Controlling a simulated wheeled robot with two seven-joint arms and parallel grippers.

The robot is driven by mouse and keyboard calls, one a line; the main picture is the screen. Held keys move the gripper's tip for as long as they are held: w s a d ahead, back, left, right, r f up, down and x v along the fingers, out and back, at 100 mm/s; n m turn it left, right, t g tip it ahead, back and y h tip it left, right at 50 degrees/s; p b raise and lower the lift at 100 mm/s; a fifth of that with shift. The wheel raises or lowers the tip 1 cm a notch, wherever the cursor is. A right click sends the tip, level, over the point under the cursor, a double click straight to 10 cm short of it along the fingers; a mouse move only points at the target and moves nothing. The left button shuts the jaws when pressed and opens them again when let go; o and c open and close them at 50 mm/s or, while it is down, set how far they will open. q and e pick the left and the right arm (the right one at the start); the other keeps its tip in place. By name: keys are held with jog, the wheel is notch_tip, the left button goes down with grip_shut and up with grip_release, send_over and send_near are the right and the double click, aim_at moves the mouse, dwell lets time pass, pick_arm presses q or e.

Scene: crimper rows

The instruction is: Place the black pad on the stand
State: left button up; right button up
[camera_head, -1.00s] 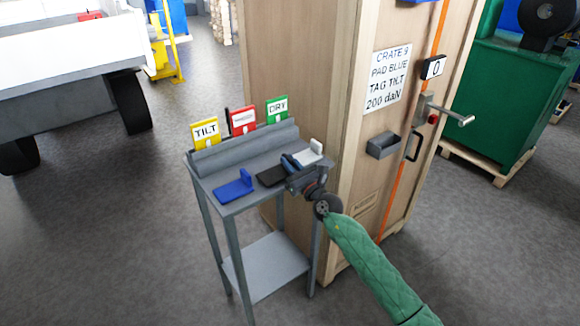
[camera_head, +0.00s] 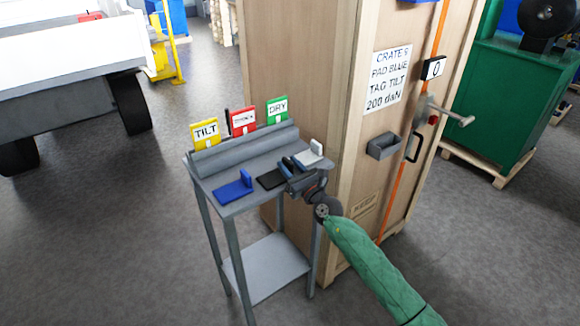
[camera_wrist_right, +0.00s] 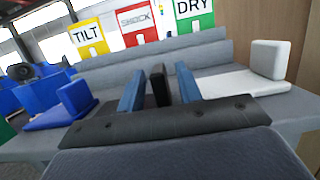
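The black pad (camera_head: 269,180) lies on the top of the grey stand (camera_head: 226,208), between the blue pad and the white pad. My right gripper (camera_head: 288,164) is low over the stand top at the black pad's right end. In the right wrist view its two blue fingertips (camera_wrist_right: 160,90) are apart, on either side of the black pad's upright tab (camera_wrist_right: 160,86). Narrow gaps show between tab and fingers, so it looks open around the tab. The gripper body hides part of the black pad. My left gripper is not in view.
A blue pad (camera_head: 233,189) lies to the left and a white pad (camera_head: 309,158) to the right. Yellow TILT (camera_head: 205,134), red SHOCK (camera_head: 243,122) and green DRY (camera_head: 278,110) tags stand along the back ledge. A wooden crate (camera_head: 300,70) stands close behind and right.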

jog(key=shift+r, duration=0.1)
